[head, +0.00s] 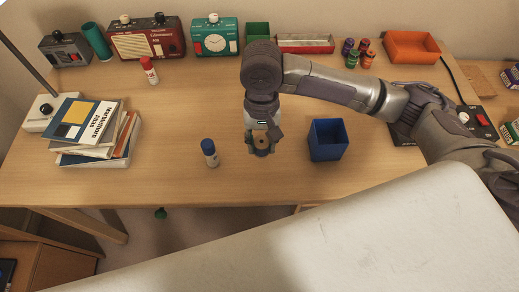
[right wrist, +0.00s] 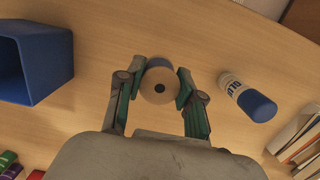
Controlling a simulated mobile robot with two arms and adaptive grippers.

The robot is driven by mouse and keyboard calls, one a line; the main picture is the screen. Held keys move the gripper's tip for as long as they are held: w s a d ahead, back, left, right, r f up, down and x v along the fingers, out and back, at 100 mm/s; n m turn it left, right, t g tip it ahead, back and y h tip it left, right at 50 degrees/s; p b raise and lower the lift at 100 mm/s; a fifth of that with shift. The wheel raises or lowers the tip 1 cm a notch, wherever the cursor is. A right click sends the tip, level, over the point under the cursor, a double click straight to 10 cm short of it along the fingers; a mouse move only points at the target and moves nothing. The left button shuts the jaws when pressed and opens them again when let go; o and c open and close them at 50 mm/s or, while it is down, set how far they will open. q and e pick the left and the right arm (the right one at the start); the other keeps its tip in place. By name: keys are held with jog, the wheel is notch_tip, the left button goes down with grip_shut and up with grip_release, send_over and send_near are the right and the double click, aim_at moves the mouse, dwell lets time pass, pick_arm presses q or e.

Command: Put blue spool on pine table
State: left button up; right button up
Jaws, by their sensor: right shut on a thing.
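My right gripper (head: 262,148) points down over the front middle of the light wooden table (head: 150,180). It is shut on the blue spool (right wrist: 159,86), which shows a pale round end with a dark hole and a bit of blue behind it. The right gripper (right wrist: 159,92) has one finger on each side of the spool in the right wrist view. In the head view the spool is mostly hidden by the fingers. I cannot tell whether the spool touches the tabletop. My left gripper is not in view.
A blue open box (head: 327,140) stands just right of the gripper, and a glue stick with a blue cap (head: 210,153) stands to its left. Stacked books (head: 95,133) lie at the left.

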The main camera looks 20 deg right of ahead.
aim_at(260, 152)
jog(key=shift+w+a+f, duration=0.1)
jog(key=shift+a+f, duration=0.15)
jog(key=shift+f, duration=0.25)
notch_tip(260, 152, down, 3)
jog(key=shift+f+b, duration=0.15)
jog(key=shift+b, duration=0.15)
jog(key=shift+f, duration=0.1)
jog(key=o, duration=1)
jog(key=shift+c, duration=0.2)
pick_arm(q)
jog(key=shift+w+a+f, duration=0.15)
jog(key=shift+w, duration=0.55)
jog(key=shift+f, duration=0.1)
